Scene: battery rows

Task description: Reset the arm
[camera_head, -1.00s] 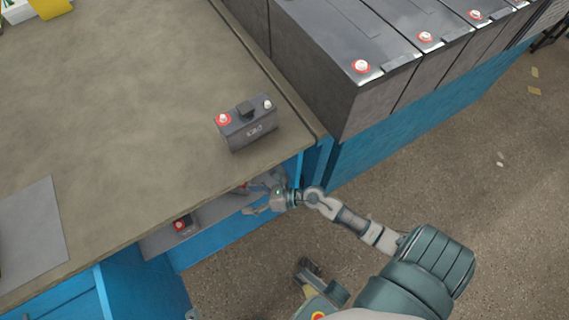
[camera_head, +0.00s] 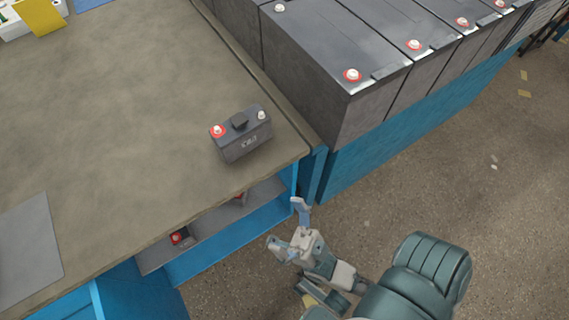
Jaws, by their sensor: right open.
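My right gripper (camera_head: 287,224) is open and empty, with its two fingers spread apart. It is outside the workbench, near the right end of the open shelf and above the floor. My right arm is folded back towards the bottom right of the picture. My left gripper is out of view.
A small dark battery (camera_head: 243,141) with a red-ringed terminal stands on the workbench top (camera_head: 120,130) near its corner. Below, a shelf (camera_head: 212,228) holds a partly hidden object with a red part (camera_head: 180,237). Large batteries (camera_head: 330,75) stand in a row at upper right. Open floor lies right.

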